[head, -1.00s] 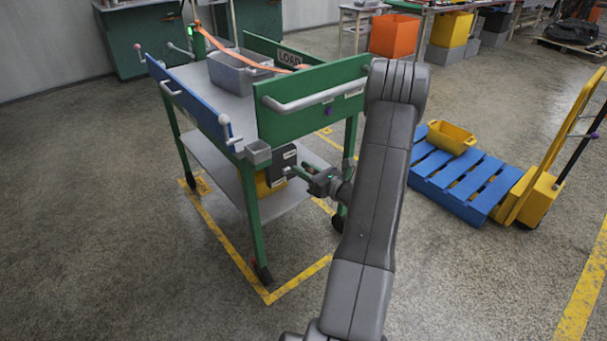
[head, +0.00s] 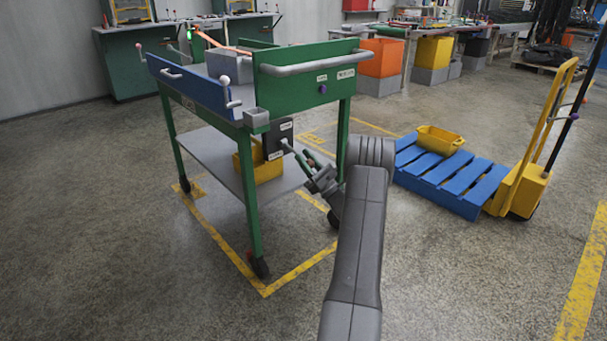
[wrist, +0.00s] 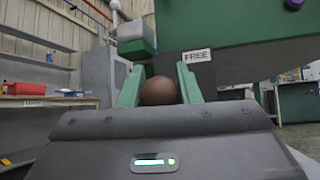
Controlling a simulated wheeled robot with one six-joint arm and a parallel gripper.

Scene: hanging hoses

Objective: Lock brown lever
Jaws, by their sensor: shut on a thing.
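My gripper (head: 308,166) is beside the near right side of the green cart, below its top panel. In the wrist view, the green fingers of my gripper (wrist: 158,84) are shut around the round brown knob of the brown lever (wrist: 159,91). In the head view, a grey lever shaft (head: 288,147) slants down to the right from a dark box (head: 279,138) on the cart to my fingers. The fingers hide the knob there. A white "FREE" label (wrist: 197,56) shows behind the knob in the wrist view.
The green cart (head: 303,72) has a blue side panel (head: 190,87), a lower shelf (head: 205,160) and a yellow bin (head: 268,171). A blue pallet (head: 455,180) and a yellow hand truck (head: 520,193) stand to the right. The floor in front is open.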

